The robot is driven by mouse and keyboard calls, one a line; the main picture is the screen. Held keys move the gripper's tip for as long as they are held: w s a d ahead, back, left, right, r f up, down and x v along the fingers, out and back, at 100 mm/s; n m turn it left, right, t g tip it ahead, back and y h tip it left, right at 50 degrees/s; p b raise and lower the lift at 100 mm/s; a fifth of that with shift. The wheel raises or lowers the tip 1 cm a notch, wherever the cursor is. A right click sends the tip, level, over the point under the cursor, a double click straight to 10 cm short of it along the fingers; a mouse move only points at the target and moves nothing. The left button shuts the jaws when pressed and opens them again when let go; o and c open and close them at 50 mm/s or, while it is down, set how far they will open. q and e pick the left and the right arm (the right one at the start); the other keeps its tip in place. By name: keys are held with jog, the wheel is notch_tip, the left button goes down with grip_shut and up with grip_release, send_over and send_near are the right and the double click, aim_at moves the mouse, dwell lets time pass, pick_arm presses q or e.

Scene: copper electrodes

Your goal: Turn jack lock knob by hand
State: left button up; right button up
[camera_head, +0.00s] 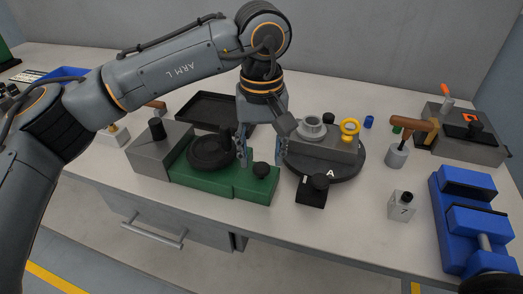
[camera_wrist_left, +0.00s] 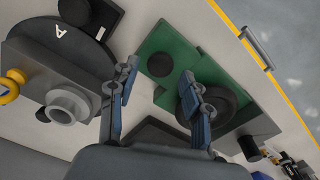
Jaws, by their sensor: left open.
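The green jack (camera_head: 225,178) lies on the bench at centre-left, with a large black handwheel (camera_head: 211,152) and a small black round knob (camera_head: 261,169) on its right end. I take this small knob for the lock knob. My left gripper (camera_head: 261,160) comes down from above with its fingers spread, empty. In the left wrist view, the knob (camera_wrist_left: 159,65) shows between the two fingertips, the handwheel (camera_wrist_left: 212,104) lies behind the right finger, and the gripper (camera_wrist_left: 158,71) is open. Whether the fingers touch the knob cannot be told.
A grey block with a ring fitting (camera_head: 311,128) sits on a dark round plate marked A (camera_head: 345,172), close right of the gripper. A black knobbed block (camera_head: 310,194) stands in front. A dark tray (camera_head: 205,108) lies behind. A blue vise (camera_head: 470,218) stands far right.

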pick_arm(q)
jog(key=shift+f, duration=0.1)
jog(key=shift+f+b, duration=0.8)
jog(key=shift+f, duration=0.15)
jog(key=c, duration=0.9)
jog(key=shift+o, duration=0.2)
